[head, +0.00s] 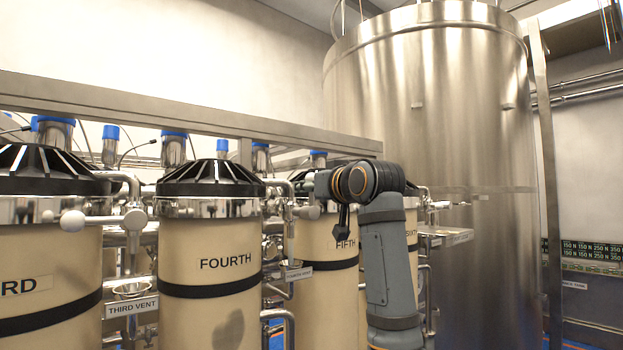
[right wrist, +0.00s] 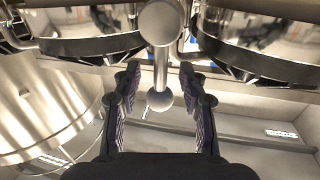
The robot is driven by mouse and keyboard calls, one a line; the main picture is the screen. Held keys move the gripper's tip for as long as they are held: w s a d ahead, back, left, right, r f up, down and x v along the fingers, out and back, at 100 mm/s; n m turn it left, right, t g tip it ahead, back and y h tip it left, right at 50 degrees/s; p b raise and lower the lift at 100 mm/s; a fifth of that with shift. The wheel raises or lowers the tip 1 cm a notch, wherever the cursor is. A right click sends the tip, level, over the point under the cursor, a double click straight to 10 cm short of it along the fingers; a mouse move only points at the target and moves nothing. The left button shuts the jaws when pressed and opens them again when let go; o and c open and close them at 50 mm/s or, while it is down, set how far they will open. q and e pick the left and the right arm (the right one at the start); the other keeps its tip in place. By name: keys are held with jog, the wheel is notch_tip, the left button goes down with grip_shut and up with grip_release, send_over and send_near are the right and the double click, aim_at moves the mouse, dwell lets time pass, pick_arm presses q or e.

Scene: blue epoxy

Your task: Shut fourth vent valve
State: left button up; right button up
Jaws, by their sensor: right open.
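The fourth column (head: 226,285), marked FOURTH, stands in the middle of the head view. Just right of it is the fourth vent valve, with a pale round part (head: 308,212) above a small label (head: 299,273). My right gripper (head: 343,217) is mostly hidden behind my own wrist there, with a dark finger hanging down. In the right wrist view my right gripper (right wrist: 158,92) is open. Its fingers stand on either side of a pale handle ball (right wrist: 159,101), with gaps to both. The larger round valve end (right wrist: 162,22) lies beyond. My left gripper is not in view.
The third vent valve (head: 135,219), with its ball handle (head: 72,222), sits left of the fourth column. The fifth column (head: 325,285) stands close behind my right arm. A large steel tank (head: 430,120) rises behind. A steel beam (head: 200,115) runs above the columns.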

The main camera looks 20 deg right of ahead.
jog(key=shift+w, duration=0.1)
jog(key=shift+c, duration=0.3)
grip_shut()
jog(key=shift+r, duration=0.1)
